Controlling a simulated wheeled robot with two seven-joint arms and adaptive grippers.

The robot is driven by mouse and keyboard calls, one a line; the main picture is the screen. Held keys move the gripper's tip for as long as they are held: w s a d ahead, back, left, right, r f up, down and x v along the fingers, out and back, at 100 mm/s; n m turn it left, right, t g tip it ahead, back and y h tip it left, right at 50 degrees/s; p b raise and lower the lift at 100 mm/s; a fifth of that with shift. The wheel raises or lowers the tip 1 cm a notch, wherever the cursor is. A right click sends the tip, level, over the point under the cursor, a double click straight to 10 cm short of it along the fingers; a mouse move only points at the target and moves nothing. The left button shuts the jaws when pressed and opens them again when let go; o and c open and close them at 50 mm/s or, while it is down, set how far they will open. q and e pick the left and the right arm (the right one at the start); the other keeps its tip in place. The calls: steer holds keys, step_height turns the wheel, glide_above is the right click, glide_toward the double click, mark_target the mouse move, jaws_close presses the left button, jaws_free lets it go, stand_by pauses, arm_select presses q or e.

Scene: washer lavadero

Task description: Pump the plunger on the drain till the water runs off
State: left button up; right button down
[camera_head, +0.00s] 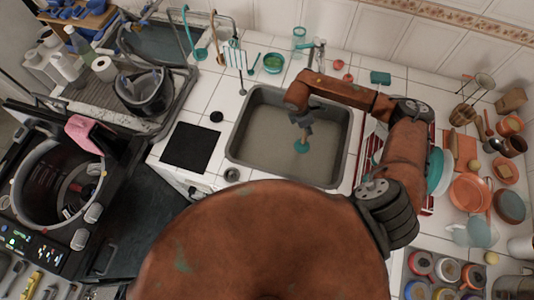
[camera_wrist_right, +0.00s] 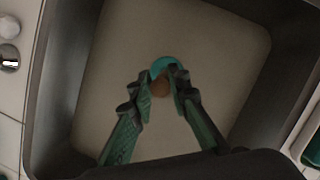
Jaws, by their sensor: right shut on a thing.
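The grey sink (camera_head: 233,140) is set in the white tiled counter, with murky grey-brown water (camera_head: 262,135) in it. The plunger (camera_head: 301,147) has a teal cup and stands in the sink, right of its middle. In the right wrist view the teal cup (camera_wrist_right: 162,64) shows beyond my fingertips, with the brown handle end (camera_wrist_right: 160,87) between them. My right gripper (camera_head: 304,121) reaches down from above and is shut on the handle. The drain is hidden under the cup or the cloudy water, and I cannot tell whether the cup touches it. My left gripper is not in view.
The faucet (camera_head: 315,54) stands behind the sink. A dish rack (camera_head: 377,150) with plates is close on the right, partly behind my right arm. A black square plate (camera_head: 191,147) lies left of the sink. Pots, bowls and jars crowd the far right.

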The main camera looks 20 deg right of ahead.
steer(key=shift+f+b, duration=0.45)
steer(key=shift+f, duration=0.15)
steer(key=shift+r, duration=0.1)
stand_by(0.3)
steer(key=shift+r+p, duration=0.35)
steer(key=shift+r, duration=0.2)
step_height(320, 180, up, 20)
steer(key=p, duration=1)
steer(key=shift+p, duration=0.4)
steer(key=shift+r, duration=0.1)
